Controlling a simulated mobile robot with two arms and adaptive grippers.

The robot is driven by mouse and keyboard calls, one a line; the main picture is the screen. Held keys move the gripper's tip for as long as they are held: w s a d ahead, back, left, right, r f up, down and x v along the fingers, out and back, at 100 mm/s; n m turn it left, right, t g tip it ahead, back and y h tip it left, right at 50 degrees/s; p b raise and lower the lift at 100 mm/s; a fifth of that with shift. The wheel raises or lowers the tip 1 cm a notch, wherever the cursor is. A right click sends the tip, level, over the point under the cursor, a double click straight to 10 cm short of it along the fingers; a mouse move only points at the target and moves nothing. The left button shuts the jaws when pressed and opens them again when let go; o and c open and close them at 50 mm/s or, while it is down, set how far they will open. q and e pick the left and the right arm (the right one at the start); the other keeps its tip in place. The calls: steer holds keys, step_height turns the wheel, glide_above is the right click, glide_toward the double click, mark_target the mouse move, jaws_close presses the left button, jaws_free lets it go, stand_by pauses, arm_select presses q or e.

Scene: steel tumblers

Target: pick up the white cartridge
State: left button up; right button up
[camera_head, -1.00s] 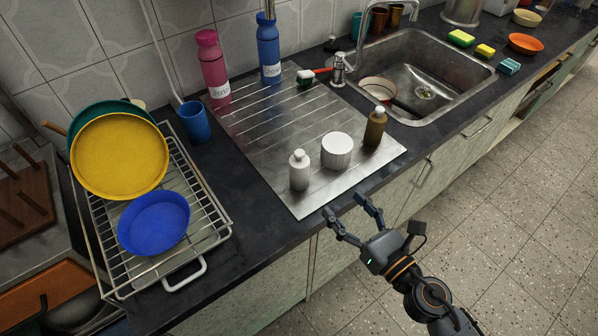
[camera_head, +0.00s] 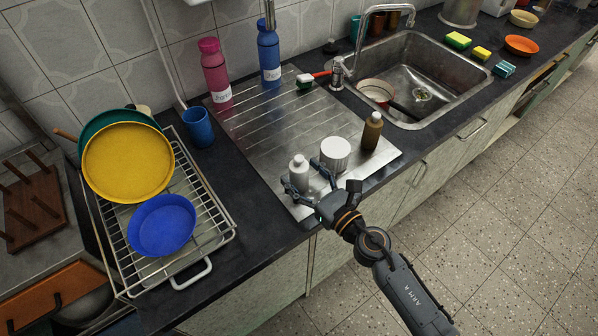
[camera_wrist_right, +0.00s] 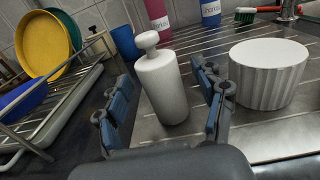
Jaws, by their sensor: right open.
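The white cartridge (camera_head: 298,169), a small bottle-shaped piece with a round knob on top, stands upright on the steel drainboard (camera_head: 262,140) near its front edge. It also shows in the right wrist view (camera_wrist_right: 161,88), between the fingers. My right gripper (camera_head: 304,178) is open, with one finger on each side of the cartridge. In the right wrist view both fingers (camera_wrist_right: 160,92) appear apart from it, with a gap on each side. My left gripper is not in view.
A white ribbed jar (camera_head: 335,154) stands close to the right finger, with a brown bottle (camera_head: 372,131) beyond it. A dish rack (camera_head: 218,237) with plates is at left. Pink (camera_head: 216,73) and blue (camera_head: 269,54) bottles stand behind. The sink (camera_head: 440,75) is at right.

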steer(key=shift+x, duration=0.8)
steer(key=shift+s, duration=0.1)
steer(key=c, duration=1.3)
steer(key=shift+r, duration=0.1)
